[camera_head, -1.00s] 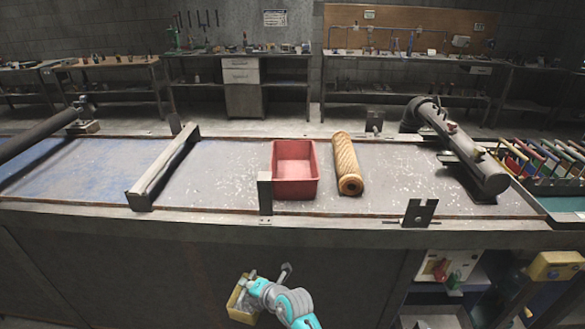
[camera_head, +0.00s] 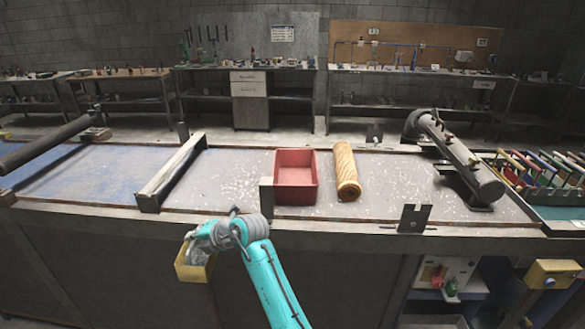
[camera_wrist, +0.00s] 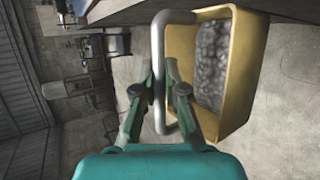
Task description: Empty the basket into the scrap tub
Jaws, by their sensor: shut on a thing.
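The yellow basket (camera_head: 194,268) hangs from my gripper in front of the bench, below the bench top. In the wrist view, the basket (camera_wrist: 238,75) holds a mass of grey lumps (camera_wrist: 212,65), and its grey handle (camera_wrist: 158,70) passes between my gripper's fingers (camera_wrist: 162,92). My gripper is shut on that handle. In the head view, my gripper (camera_head: 212,232) is small and partly hidden by the wrist. A red open tub (camera_head: 296,198) stands on the bench top, right of and beyond my gripper; it looks empty.
A grey crossbar (camera_head: 172,172) spans the bench on the left. An upright bracket (camera_head: 266,198) stands at the front edge by the tub. A dark pipe (camera_head: 455,160) lies at right.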

